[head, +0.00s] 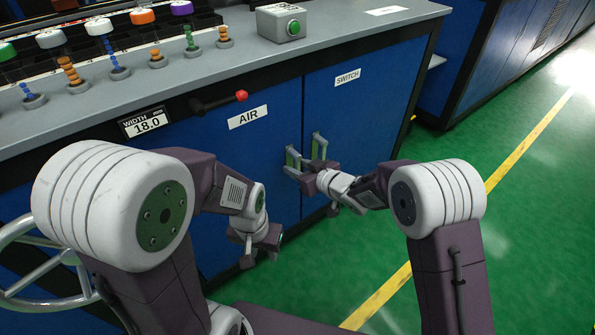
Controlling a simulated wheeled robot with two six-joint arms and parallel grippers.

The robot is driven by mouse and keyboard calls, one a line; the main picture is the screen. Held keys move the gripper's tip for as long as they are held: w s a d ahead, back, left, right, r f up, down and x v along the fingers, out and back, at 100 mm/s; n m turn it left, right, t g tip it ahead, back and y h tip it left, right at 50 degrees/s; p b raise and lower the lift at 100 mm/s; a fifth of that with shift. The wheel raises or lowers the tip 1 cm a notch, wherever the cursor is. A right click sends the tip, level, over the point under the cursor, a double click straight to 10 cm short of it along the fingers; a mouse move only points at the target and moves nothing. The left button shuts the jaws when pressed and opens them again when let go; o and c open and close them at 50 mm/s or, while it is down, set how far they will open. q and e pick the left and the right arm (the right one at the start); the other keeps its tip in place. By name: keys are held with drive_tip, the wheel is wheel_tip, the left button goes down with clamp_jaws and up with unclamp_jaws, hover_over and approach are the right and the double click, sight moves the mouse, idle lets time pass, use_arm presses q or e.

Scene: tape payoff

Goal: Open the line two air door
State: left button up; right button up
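The air door (216,145) is the blue left-hand cabinet door with a white AIR label (248,117). It looks shut, flush with the door beside it. Its upright metal handle (292,156) is near its right edge. My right gripper (303,172) is at the lower part of this handle. The fingers overlap the handle in the head view, and I cannot tell whether they grip it. My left gripper (269,238) is lower, in front of the air door, with no object visible in it; its finger gap is unclear.
The blue switch door (365,95) with its own handle (319,145) adjoins on the right. A red-tipped lever (240,96) and a width display (144,122) sit above the air door. The grey counter (225,70) carries a green-button box (281,22). Green floor (530,200) is open at right.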

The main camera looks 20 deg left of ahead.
clamp_jaws()
idle(1.4)
